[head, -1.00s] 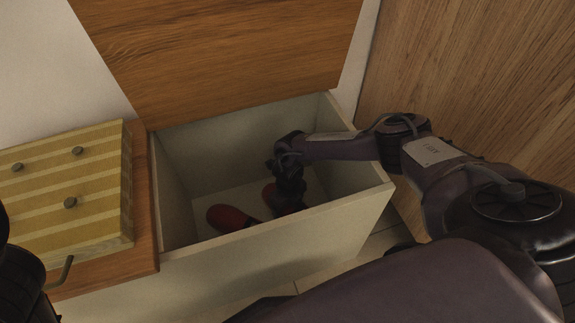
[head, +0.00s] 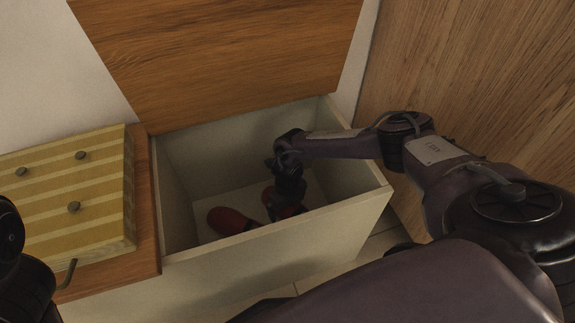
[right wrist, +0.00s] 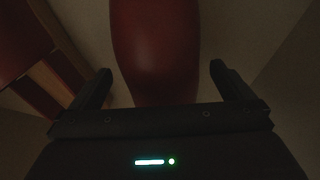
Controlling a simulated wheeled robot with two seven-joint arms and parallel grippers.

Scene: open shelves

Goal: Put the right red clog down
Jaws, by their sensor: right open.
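The right red clog (head: 289,212) is inside the open pale bin (head: 290,232), partly hidden behind my right gripper (head: 283,205). In the right wrist view the clog (right wrist: 155,45) lies between the two spread fingers of my right gripper (right wrist: 160,72), with a gap on each side. The gripper is open and pointed down into the bin. The other red clog (head: 230,220) rests on the bin floor to the left; part of it also shows at the left of the right wrist view (right wrist: 22,40). My left gripper is not in view.
The bin's front wall and right wall stand close around my right forearm. A raised wooden lid (head: 215,60) is behind the bin. A striped yellow board with knobs (head: 70,190) is at the left. A wooden panel (head: 470,80) rises at the right.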

